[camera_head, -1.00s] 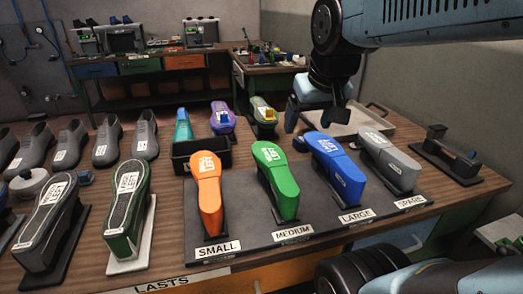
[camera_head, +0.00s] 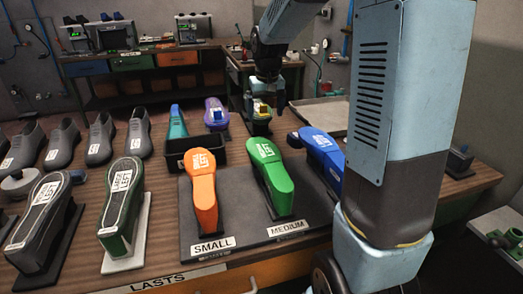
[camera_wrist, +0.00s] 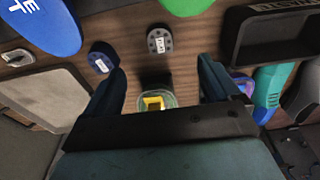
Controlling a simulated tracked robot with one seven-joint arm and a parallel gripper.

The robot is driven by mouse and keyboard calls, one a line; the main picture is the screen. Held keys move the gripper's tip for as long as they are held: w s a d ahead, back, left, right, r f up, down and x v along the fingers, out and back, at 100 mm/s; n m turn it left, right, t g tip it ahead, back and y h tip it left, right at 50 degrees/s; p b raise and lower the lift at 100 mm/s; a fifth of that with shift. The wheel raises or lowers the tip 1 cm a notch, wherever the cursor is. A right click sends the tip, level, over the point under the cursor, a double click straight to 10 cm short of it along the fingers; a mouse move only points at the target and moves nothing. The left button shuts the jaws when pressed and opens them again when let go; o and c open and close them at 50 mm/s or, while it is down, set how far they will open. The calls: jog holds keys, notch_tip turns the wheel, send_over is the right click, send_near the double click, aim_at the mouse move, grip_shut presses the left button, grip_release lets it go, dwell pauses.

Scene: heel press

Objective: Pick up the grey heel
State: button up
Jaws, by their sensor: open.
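The grey heel (camera_wrist: 159,41) is a small rounded block with a white label. In the wrist view it lies on the wooden table at the top middle, beyond my fingertips. I cannot make it out in the head view. My gripper (camera_wrist: 161,70) is open and empty, its two fingers pointing down and spread apart. In the head view my gripper (camera_head: 264,112) is over the back of the table, around the yellow-topped piece (camera_head: 260,107). A blue heel (camera_wrist: 103,57) lies left of the grey heel, close to the left finger.
A black bin (camera_head: 217,154), a teal piece (camera_head: 177,123) and a purple one (camera_head: 217,113) stand left of my gripper. Orange (camera_head: 202,183), green (camera_head: 268,172) and blue (camera_head: 323,152) lasts stand in front. A shallow tray (camera_head: 328,113) lies to the right. My arm hides the rack's right end.

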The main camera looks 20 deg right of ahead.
jog(key=w+f, duration=0.1)
jog(key=f, duration=0.2)
jog(key=w+f, duration=0.1)
jog(key=f, duration=0.6)
jog(key=shift+w+f, duration=0.15)
jog(key=shift+w, duration=0.25)
jog(key=shift+w+d+f, duration=0.1)
jog(key=shift+w+f, duration=0.1)
jog(key=shift+f, duration=0.65)
jog(key=shift+w+f, duration=0.2)
jog(key=shift+f, duration=0.65)
jog(key=shift+w+d+f, duration=0.1)
jog(key=shift+w+f, duration=0.1)
jog(key=shift+f, duration=0.65)
jog(key=c, duration=1.2)
jog(key=shift+r, duration=0.15)
